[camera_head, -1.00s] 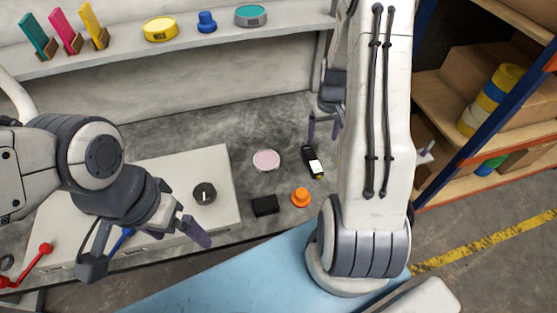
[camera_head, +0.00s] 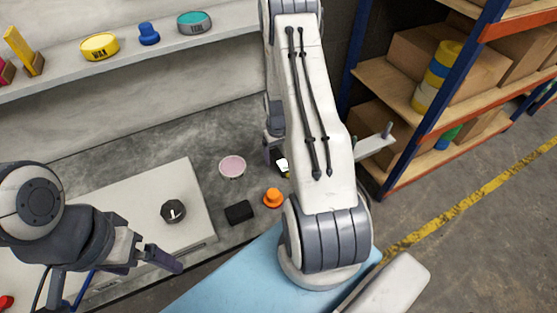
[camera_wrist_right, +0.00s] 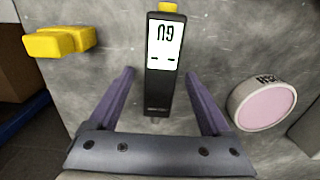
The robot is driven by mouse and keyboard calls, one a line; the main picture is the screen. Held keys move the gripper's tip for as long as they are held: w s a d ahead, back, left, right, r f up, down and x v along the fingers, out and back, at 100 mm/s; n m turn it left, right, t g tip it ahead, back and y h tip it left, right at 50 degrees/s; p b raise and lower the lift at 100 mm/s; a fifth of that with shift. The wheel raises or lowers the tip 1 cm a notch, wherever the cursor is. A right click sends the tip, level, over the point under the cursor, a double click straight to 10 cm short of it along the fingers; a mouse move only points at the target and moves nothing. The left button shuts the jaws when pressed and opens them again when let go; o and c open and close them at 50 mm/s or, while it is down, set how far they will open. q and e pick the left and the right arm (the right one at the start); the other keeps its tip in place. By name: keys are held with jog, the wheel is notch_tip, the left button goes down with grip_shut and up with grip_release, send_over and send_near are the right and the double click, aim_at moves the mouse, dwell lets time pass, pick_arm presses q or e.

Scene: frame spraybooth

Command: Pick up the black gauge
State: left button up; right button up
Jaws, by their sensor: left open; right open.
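The black gauge (camera_head: 283,166) lies on the grey worktop, partly hidden by my right arm in the head view. In the right wrist view the black gauge (camera_wrist_right: 164,84) is upright in the picture, with a white display and a yellow tip at its top end. My right gripper (camera_wrist_right: 160,73) is open, with one purple finger on each side of the gauge's lower part and a gap on both sides. Whether the fingers are down at its height I cannot tell. My left gripper (camera_head: 150,244) is open and empty over the front edge of the pale panel.
A pink-topped disc (camera_head: 232,166) lies left of the gauge; an orange knob-like piece (camera_head: 272,198) and black block (camera_head: 239,212) lie nearer. A yellow piece (camera_wrist_right: 58,41) shows in the wrist view. A shelf (camera_head: 130,62) runs behind; a rack (camera_head: 430,105) stands right.

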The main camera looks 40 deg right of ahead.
jog(key=shift+c, duration=0.3)
grip_shut()
jog(key=shift+r, duration=0.6)
jog(key=r, duration=0.2)
jog(key=s+r, duration=0.1)
jog(key=shift+d+r+p, duration=0.3)
jog(key=shift+r+p, duration=0.1)
jog(key=s+d+r, duration=0.4)
jog(key=s+r, duration=0.2)
jog(key=s, duration=0.3)
jog(key=shift+s+d+p, duration=0.25)
jog(key=shift+d+p, duration=0.05)
jog(key=shift+p, duration=0.1)
